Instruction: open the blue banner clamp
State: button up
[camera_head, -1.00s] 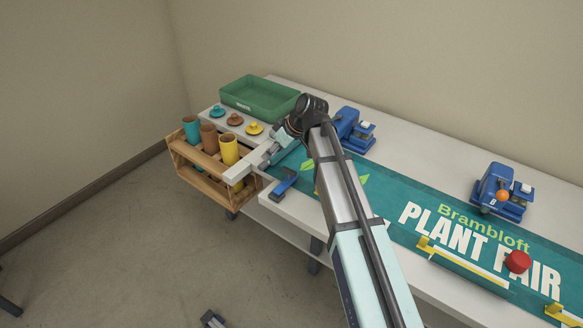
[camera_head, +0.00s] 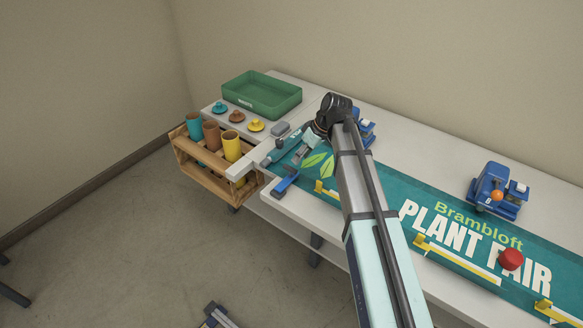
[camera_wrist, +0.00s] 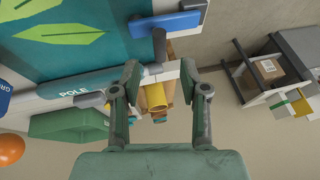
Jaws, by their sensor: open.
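The blue banner clamp (camera_head: 286,181) sits at the front left edge of the table, over the left end of the teal banner (camera_head: 350,178). In the wrist view its blue bar (camera_wrist: 166,22) is at the top, with a dark lever (camera_wrist: 159,46) pointing down toward the gap between my fingertips. My gripper (camera_wrist: 158,72) is open and empty, its fingers apart on either side of that lever's line, short of the clamp's bar. In the head view my gripper (camera_head: 298,156) is above the banner's left end, just behind the clamp and partly hidden by my arm.
A teal tube marked POLE (camera_wrist: 80,86) lies along the banner's end. Blue machines (camera_head: 497,191) and yellow strips (camera_head: 455,259) are to the right.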

aim_at(292, 168)
jog(key=p+x, duration=0.2)
jog(key=x, duration=0.6)
jog(key=shift+a+f, duration=0.1)
jog(key=shift+f, duration=0.2)
grip_shut()
